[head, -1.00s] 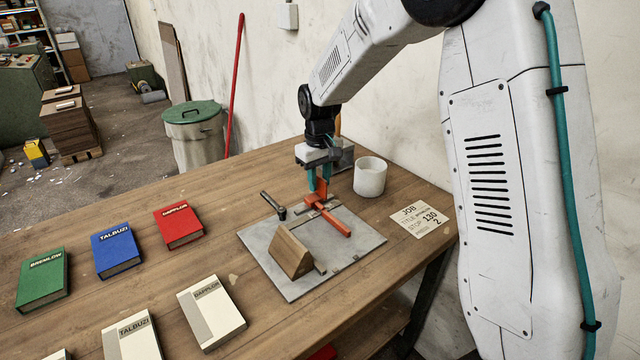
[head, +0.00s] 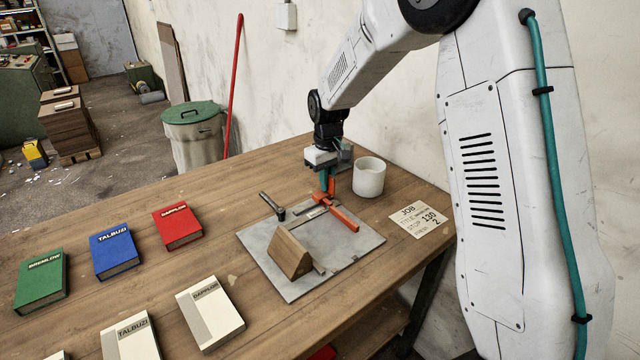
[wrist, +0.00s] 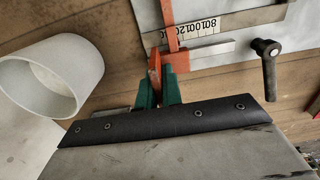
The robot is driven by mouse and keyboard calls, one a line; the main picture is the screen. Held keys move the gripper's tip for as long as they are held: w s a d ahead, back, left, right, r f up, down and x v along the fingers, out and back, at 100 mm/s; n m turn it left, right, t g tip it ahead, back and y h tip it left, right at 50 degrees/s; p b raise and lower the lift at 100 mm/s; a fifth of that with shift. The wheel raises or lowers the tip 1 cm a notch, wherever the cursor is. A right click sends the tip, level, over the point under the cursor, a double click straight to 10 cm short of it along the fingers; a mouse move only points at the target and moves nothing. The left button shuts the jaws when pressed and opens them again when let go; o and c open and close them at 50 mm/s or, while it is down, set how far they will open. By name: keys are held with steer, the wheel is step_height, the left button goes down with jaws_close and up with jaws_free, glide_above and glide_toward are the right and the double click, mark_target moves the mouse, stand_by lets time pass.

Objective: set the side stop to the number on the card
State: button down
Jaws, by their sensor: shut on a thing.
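The orange side stop (head: 343,218) sits on the grey metal plate (head: 290,287), its long bar lying across the plate's right part. My gripper (head: 327,184) is shut on the stop's upright tab, which shows between the teal fingers in the wrist view (wrist: 155,75). A dark-handled clamp lever (head: 272,205) stands at the plate's back left.
A wooden wedge block (head: 290,255) sits on the plate, left of the stop. A white cup (head: 369,178) stands close behind the gripper's right side. Red (head: 178,226), blue (head: 115,251) and green (head: 41,283) books lie left, with pale boxes (head: 210,312) in front.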

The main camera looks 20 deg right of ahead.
steer(key=c, duration=1.6)
jaws_free()
steer(key=shift+o, duration=0.2)
step_height(320, 180, up, 8)
steer(key=shift+f, duration=0.1)
